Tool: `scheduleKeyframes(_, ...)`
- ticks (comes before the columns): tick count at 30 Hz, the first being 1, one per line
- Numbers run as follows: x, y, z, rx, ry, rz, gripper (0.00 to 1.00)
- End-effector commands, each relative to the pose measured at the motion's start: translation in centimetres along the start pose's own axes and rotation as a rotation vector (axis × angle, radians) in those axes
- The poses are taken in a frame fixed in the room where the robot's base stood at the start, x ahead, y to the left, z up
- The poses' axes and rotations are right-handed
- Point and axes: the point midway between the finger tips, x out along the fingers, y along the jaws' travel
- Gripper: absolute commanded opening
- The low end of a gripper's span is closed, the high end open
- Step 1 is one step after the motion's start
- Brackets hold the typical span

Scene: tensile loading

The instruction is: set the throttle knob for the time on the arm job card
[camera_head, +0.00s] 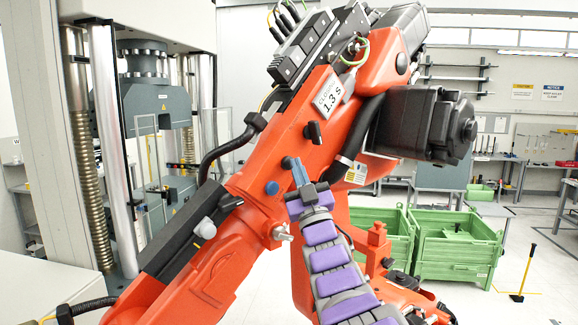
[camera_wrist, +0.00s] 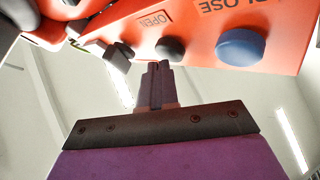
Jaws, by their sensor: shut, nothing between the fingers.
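The job card (camera_head: 331,95) on the large orange arm (camera_head: 262,160) reads "CLOSE 1.3 s". A blue round knob (camera_head: 272,188) is on the arm's side, left of my gripper (camera_head: 291,163). In the wrist view the blue knob (camera_wrist: 240,48) is by an upside-down "CLOSE" label, and a smaller dark knob (camera_wrist: 170,48) is by "OPEN" (camera_wrist: 155,19). My gripper's fingers (camera_wrist: 157,66) are together and empty, with their tips just below the dark knob; I cannot tell whether they touch. Another dark knob (camera_head: 314,132) shows higher up the arm.
A silver wing-shaped fitting (camera_head: 282,233) and a grey fitting (camera_head: 205,228) stick out lower on the orange arm. A black hose (camera_head: 228,147) loops along its left side. A testing machine (camera_head: 150,110) stands left; green crates (camera_head: 455,255) stand right, behind.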

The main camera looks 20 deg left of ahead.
Motion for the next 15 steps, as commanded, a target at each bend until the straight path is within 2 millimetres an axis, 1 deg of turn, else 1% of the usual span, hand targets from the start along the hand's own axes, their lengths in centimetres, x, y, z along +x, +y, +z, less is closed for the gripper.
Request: scheduleKeyframes(15,0.4,-0.31,0.27,0.0,0.001,0.0,0.0)
